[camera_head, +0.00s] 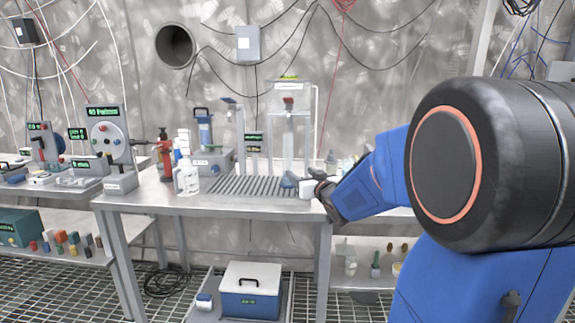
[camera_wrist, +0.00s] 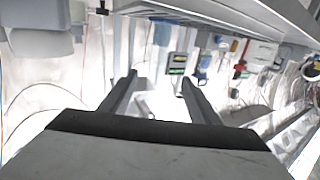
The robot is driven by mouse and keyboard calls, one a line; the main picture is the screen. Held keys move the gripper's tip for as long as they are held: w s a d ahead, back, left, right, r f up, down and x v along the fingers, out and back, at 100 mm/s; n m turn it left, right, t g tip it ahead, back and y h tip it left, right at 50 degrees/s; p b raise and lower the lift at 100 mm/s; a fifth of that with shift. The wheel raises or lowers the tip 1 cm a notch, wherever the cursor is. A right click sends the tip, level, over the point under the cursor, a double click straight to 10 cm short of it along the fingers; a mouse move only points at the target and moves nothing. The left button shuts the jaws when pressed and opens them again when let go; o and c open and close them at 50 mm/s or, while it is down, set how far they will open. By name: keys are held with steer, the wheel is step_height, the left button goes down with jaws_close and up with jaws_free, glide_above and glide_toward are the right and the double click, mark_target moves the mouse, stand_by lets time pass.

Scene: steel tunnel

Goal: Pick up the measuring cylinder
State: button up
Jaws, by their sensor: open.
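I cannot single out the measuring cylinder with certainty in either view. Clear and white vessels stand on the metal workbench (camera_head: 160,196) in the head view, too small to tell apart. My gripper (camera_head: 316,184) is over the bench's right part, partly hidden by my own arm. In the wrist view my gripper (camera_wrist: 158,78) is open, its two dark fingers spread apart. I see nothing clearly held between them; the pale area beyond is blurred.
A tall clear-framed apparatus (camera_head: 290,125) and a grey-blue device (camera_head: 207,150) stand at the bench's back. A dark slatted area (camera_head: 245,186) lies mid-bench. A blue-white cooler (camera_head: 250,292) sits below.

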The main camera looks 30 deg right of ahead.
mark_target(290, 164)
steer(key=w, duration=0.3)
steer(key=w+d, duration=0.1)
steer(key=w, duration=0.7)
steer(key=shift+d+r, duration=0.1)
steer(key=shift+d, duration=0.25)
steer(key=shift+w+d+r, duration=0.1)
steer(key=shift+w+d, duration=0.05)
steer(key=shift+w, duration=0.9)
steer(key=shift+w+d, duration=0.2)
steer(key=shift+w, duration=0.9)
steer(key=shift+w+d+r, duration=0.1)
steer(key=shift+w+d, duration=0.05)
steer(key=shift+w, duration=0.9)
steer(key=c, duration=1.3)
steer(key=shift+r, duration=0.1)
steer(key=shift+r, duration=0.25)
step_height(290, 164, up, 3)
steer(key=shift+f, duration=0.1)
steer(key=s, duration=0.6)
steer(key=s+a, duration=0.1)
steer(key=s, duration=0.5)
steer(key=s+a, duration=0.1)
steer(key=s, duration=0.5)
steer(key=shift+a, duration=0.1)
